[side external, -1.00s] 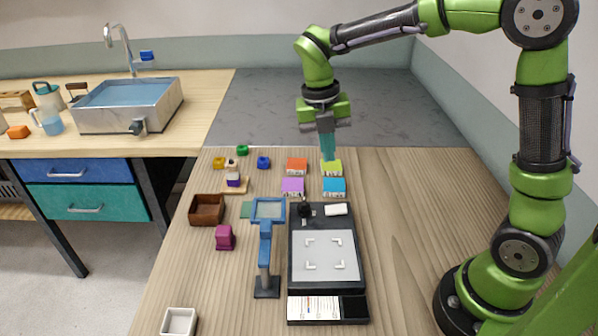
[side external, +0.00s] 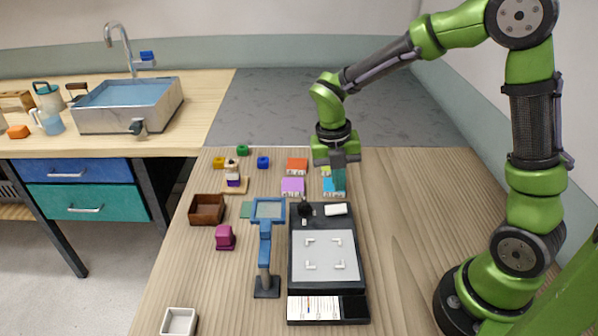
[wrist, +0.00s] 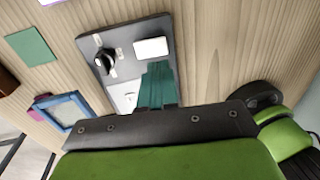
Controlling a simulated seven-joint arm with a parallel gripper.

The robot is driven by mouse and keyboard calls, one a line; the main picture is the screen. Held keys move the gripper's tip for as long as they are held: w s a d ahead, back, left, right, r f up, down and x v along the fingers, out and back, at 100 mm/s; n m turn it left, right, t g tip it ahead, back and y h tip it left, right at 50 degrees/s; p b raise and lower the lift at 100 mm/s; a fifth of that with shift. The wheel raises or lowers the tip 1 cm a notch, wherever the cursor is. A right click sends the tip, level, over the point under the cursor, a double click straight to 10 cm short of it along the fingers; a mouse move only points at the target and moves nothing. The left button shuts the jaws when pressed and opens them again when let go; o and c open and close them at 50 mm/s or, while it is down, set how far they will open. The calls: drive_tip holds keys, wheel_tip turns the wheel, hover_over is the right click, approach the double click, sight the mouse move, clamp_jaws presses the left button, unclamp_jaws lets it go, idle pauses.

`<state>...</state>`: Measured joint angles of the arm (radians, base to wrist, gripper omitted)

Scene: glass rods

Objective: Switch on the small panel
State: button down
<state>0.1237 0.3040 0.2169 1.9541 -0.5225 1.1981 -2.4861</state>
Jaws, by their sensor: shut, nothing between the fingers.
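The black panel unit (side external: 294,262) lies flat on the wooden table, with a pale square plate (side external: 325,260) bearing corner marks. At its far end are a black knob (side external: 305,209) and a white rectangular block (side external: 336,209). The wrist view shows the knob (wrist: 104,61) and the white block (wrist: 151,48) on the dark unit (wrist: 124,48). My gripper (side external: 340,189) is shut and empty, with teal fingers pointing down just beyond the unit's far end. In the wrist view its fingers (wrist: 157,75) overlap the unit near the white block; contact cannot be told. They hide part of the pale plate.
A blue-framed magnifier stand (side external: 265,255) stands left of the unit. Orange (side external: 297,166), purple (side external: 292,187) and blue (side external: 329,188) boxes lie beyond it. A brown tray (side external: 207,209) and magenta block (side external: 225,237) are further left. Table right of the unit is clear.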

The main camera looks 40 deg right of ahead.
sight(342, 208)
drive_tip(key=f, duration=0.5)
drive_tip(key=shift+s+d+f, duration=0.3)
drive_tip(key=shift+s+d+f, duration=0.1)
drive_tip(key=shift+d+f, duration=0.05)
drive_tip(key=shift+f, duration=0.15)
drive_tip(key=shift+w+a+r, duration=0.15)
drive_tip(key=shift+w+a, duration=0.45)
drive_tip(key=shift+a, duration=0.15)
drive_tip(key=shift+d, duration=0.1)
drive_tip(key=shift+r, duration=0.15)
